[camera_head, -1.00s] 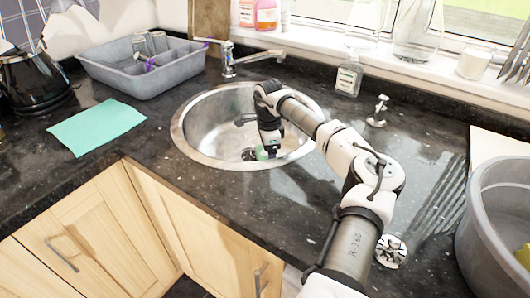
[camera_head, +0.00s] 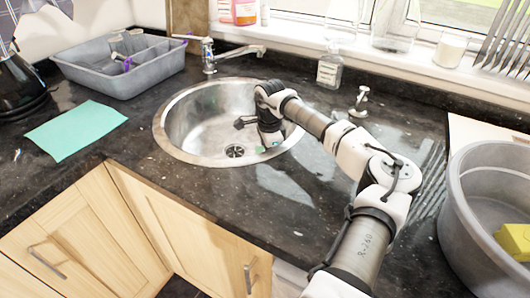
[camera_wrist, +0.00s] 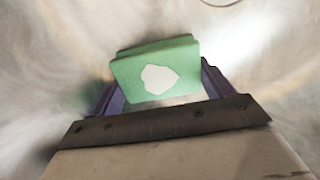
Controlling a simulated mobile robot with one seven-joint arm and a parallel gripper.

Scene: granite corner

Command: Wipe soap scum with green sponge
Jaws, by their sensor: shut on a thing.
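The green sponge (camera_wrist: 128,76) is between the purple fingers of my gripper (camera_wrist: 160,92) in the wrist view. A pale, rounded patch shows on the sponge's face; I cannot tell what it is. In the head view my gripper (camera_head: 268,140) points down inside the round steel sink (camera_head: 190,135), near its right side and right of the drain (camera_head: 235,151). I cannot tell whether the sponge touches the steel. The wrist view's background is blurred grey-white, and no soap scum stands out clearly.
A faucet (camera_head: 209,58) stands behind the sink. A soap bottle (camera_head: 329,68) and a small metal fitting (camera_head: 359,103) stand behind my arm. A grey tub (camera_head: 455,200) with a yellow item is at right. A teal cloth (camera_head: 75,130) and grey rack (camera_head: 75,70) are at left.

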